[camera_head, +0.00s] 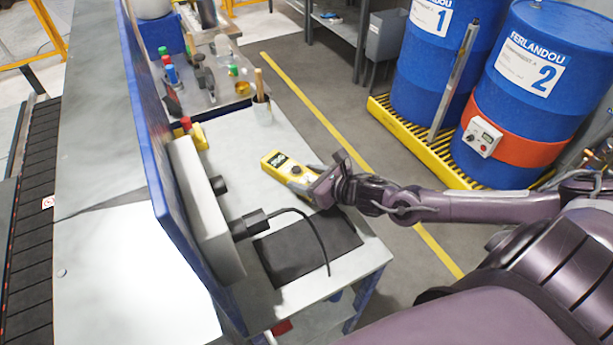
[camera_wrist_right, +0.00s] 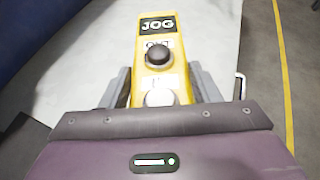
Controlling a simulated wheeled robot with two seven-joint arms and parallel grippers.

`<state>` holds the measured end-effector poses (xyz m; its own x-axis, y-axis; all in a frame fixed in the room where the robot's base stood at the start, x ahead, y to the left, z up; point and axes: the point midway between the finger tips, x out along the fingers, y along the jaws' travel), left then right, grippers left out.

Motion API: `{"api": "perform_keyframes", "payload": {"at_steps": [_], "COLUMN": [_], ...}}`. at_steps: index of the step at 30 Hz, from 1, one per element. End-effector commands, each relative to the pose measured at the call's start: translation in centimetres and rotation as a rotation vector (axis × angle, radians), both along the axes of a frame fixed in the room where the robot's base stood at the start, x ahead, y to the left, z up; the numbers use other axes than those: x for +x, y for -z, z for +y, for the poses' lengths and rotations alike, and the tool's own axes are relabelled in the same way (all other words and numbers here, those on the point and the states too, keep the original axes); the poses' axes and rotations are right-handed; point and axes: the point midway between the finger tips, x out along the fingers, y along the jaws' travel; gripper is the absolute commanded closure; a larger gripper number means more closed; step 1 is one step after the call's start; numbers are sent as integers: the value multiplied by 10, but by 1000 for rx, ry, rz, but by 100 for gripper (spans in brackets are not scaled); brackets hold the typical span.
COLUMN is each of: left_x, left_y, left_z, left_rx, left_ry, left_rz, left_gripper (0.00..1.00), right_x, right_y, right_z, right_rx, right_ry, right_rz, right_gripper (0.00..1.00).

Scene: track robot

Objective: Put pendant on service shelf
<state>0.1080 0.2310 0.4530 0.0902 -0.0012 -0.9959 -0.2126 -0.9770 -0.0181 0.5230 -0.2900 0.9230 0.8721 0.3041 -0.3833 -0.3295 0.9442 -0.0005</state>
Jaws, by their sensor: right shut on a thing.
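The pendant (camera_head: 283,166) is a yellow box with a black JOG label and a dark round knob. It is over the grey top of the service shelf (camera_head: 238,161); I cannot tell whether it touches the surface. My right gripper (camera_head: 309,182) is shut on the pendant's near end. In the right wrist view the pendant (camera_wrist_right: 160,62) points away between the two grey fingers of the right gripper (camera_wrist_right: 162,90), with a dark knob and a pale button showing. My left gripper is not in view.
A dark mat (camera_head: 308,250) lies on the near part of the shelf, with a black plug and cable (camera_head: 300,215) over it. A cup with a brush (camera_head: 262,110) stands at the far end. A grey box (camera_head: 205,215) is on the left panel. Blue drums (camera_head: 540,85) stand right.

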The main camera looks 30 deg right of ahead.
Motion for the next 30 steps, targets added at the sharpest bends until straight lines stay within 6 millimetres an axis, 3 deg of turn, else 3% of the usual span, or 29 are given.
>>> {"api": "perform_keyframes", "payload": {"at_steps": [6, 7, 12, 23, 30], "left_x": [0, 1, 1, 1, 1], "left_y": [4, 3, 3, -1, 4], "left_z": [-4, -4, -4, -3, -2], "left_rx": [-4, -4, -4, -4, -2], "left_ry": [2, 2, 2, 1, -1], "left_rz": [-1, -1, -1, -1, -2], "left_gripper": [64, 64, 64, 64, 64], "right_x": [1, 0, 0, -2, -29], "right_y": [2, 3, 2, -2, -10], "right_z": [0, 0, 0, -1, -10], "right_rx": [2, 0, 0, -2, -8], "right_ry": [0, 0, 0, 0, -3], "right_rz": [-6, 0, 0, 2, 6], "right_gripper": [86, 41, 22, 22, 22]}}
